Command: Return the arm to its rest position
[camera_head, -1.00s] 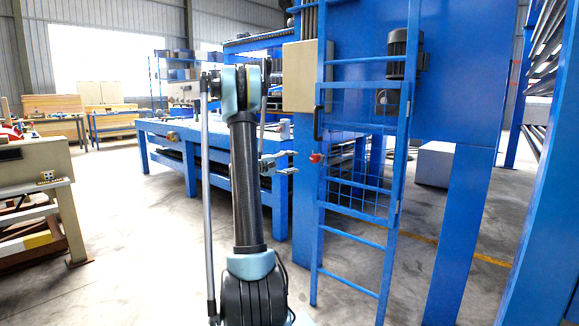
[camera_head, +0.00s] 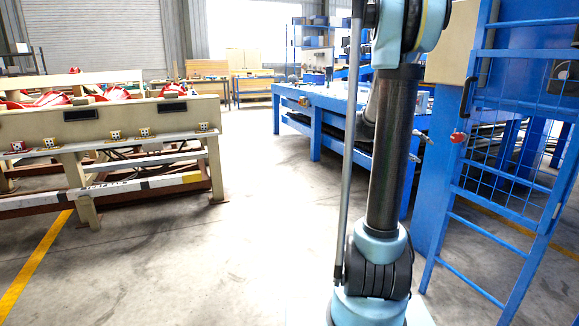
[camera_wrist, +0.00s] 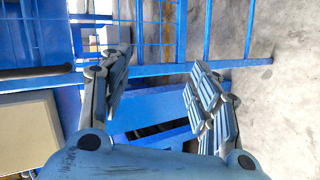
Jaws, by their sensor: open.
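My gripper (camera_wrist: 158,92) is in the wrist view with its two ridged fingers spread well apart. Nothing is between the fingers. Blue metal framework and concrete floor show beyond them. In the head view my arm stands upright right of the middle, and its upper end runs out of the top of the picture. My gripper cannot be clearly made out in the head view.
A blue ladder (camera_head: 498,195) with mesh stands close to my arm on the right. A blue table (camera_head: 322,112) is behind the arm. A beige conveyor frame (camera_head: 135,128) stands at the left. Bare concrete floor (camera_head: 230,255) lies between.

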